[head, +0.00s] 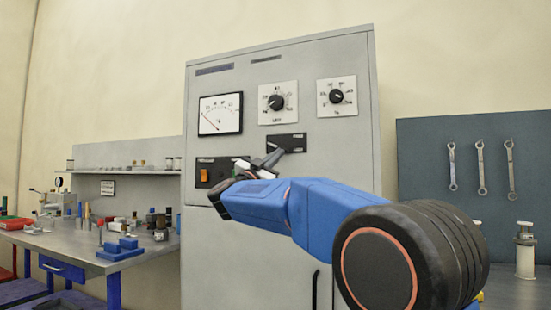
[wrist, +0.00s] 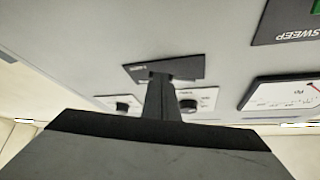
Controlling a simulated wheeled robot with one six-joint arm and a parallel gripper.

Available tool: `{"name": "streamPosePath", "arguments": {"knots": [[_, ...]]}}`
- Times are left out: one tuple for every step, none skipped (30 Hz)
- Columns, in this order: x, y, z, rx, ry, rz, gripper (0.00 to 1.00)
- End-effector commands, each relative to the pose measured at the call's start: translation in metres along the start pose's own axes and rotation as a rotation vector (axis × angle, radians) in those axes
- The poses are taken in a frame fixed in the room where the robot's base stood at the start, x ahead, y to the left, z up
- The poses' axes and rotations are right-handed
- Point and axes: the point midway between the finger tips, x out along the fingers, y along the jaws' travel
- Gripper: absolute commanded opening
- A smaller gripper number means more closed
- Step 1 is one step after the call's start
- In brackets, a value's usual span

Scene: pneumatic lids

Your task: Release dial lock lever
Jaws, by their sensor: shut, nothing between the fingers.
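A black plate (head: 292,142) with small white lettering sits on the front of the grey cabinet, below two dials. It also shows in the wrist view (wrist: 186,68), where the picture is turned over. I take it as the lock lever's plate; the lever cannot be made out apart from my fingers. My gripper (head: 272,157) is shut, its fingertips at the plate's lower left. In the wrist view the fingers (wrist: 160,80) overlap the plate's edge. Whether they touch the lever or plate I cannot tell. The left dial (head: 276,103) and right dial (head: 337,97) have black knobs.
A needle meter (head: 221,113) is left of the dials. A panel with an orange switch (head: 203,175) is lower left, partly behind my gripper. A workbench (head: 140,258) with tools stands left. Wrenches (head: 481,168) hang on a board at right. The cabinet has a dark handle (head: 315,290).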

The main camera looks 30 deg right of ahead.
Motion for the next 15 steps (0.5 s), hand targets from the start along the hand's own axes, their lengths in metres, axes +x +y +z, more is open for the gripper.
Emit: {"name": "streamPosePath", "arguments": {"knots": [[-0.0001,0.0000,-0.0001,0.000,0.000,0.000,0.00],[-0.0001,0.0000,0.0000,0.000,0.000,0.000,0.00],[-0.0001,0.0000,-0.0001,0.000,0.000,0.000,0.00],[-0.0001,0.0001,-0.0001,-0.001,0.000,0.000,0.00],[-0.0001,0.0002,-0.0003,-0.002,0.000,-0.001,0.00],[0.0001,0.0003,-0.0006,-0.004,0.000,-0.003,0.00],[0.0003,0.0005,-0.0009,-0.007,0.000,-0.005,0.00],[0.0005,0.0007,-0.0013,-0.011,0.001,-0.007,0.00],[0.0009,0.0012,-0.0020,-0.018,0.001,-0.012,0.00],[0.0013,0.0015,-0.0027,-0.025,0.002,-0.016,0.00],[0.0016,0.0017,-0.0031,-0.032,0.002,-0.020,0.00],[0.0018,0.0018,-0.0033,-0.039,0.002,-0.025,0.00],[0.0019,0.0016,-0.0032,-0.042,0.001,-0.027,0.00],[0.0020,0.0016,-0.0032,-0.045,0.001,-0.029,0.00],[0.0021,0.0017,-0.0034,-0.049,0.001,-0.032,0.00]]}}
